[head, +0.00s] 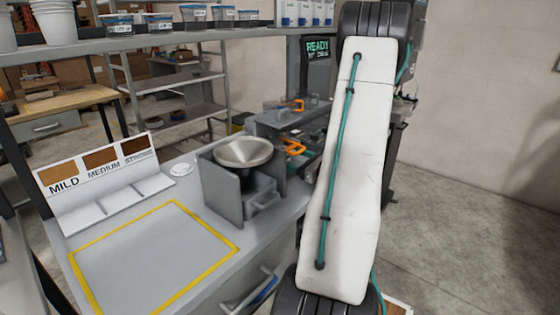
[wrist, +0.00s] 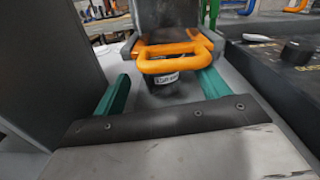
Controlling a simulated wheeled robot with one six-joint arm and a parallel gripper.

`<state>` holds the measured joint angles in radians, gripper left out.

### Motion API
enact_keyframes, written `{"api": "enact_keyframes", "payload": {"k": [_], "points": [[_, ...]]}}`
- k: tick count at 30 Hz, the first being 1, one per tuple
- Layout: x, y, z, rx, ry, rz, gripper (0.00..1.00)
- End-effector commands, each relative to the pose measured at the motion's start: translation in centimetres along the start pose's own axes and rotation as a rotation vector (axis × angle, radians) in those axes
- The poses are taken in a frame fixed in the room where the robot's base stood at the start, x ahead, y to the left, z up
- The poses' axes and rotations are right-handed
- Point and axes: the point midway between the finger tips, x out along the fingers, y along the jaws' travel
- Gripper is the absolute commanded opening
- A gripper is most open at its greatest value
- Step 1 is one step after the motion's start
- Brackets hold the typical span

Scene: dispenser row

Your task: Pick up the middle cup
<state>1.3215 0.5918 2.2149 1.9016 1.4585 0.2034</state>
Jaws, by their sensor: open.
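In the wrist view my gripper (wrist: 166,76) is open, with one teal finger on each side. An orange loop handle (wrist: 172,67) lies between and just beyond the fingertips. Below it is a small dark cup-like body with a pale label (wrist: 166,79), also between the fingers; nothing is gripped. I cannot tell whether this is the middle cup. The gripper itself is not visible there, and my arm hides part of the machine area.
A metal funnel (head: 243,152) sits in a grey holder (head: 221,190) on the counter. A yellow-outlined square (head: 150,262) is empty. A MILD, MEDIUM, STRONG sign (head: 98,168) has three bare pads. Stacked white cups (head: 54,22) stand on the shelf. A dark wall (wrist: 45,60) rises left of the gripper.

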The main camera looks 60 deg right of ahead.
Motion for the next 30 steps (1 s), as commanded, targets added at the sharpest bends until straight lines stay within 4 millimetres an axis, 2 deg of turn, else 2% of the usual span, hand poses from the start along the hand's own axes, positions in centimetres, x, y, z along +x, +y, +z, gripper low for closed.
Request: {"api": "enact_keyframes", "payload": {"k": [1, 6, 15, 16, 19, 20, 22, 23, 30], "points": [[1.0, 0.1, -0.2, 0.000, 0.000, 0.005, 0.74], [3.2, -0.1, -0.3, -0.001, 0.000, 0.003, 0.74], [3.8, -0.1, -0.3, 0.000, 0.000, 0.001, 0.74], [3.8, -0.1, -0.3, 0.000, 0.000, 0.001, 0.71], [3.8, -0.1, -0.3, 0.000, 0.000, 0.001, 0.44], [3.8, -0.1, -0.3, 0.000, 0.000, 0.001, 0.41], [3.8, -0.1, -0.3, 0.000, 0.000, 0.001, 0.41], [3.8, -0.1, -0.3, 0.000, 0.000, 0.001, 0.38], [3.9, 0.0, -0.2, 0.000, 0.000, 0.002, 0.38]]}}
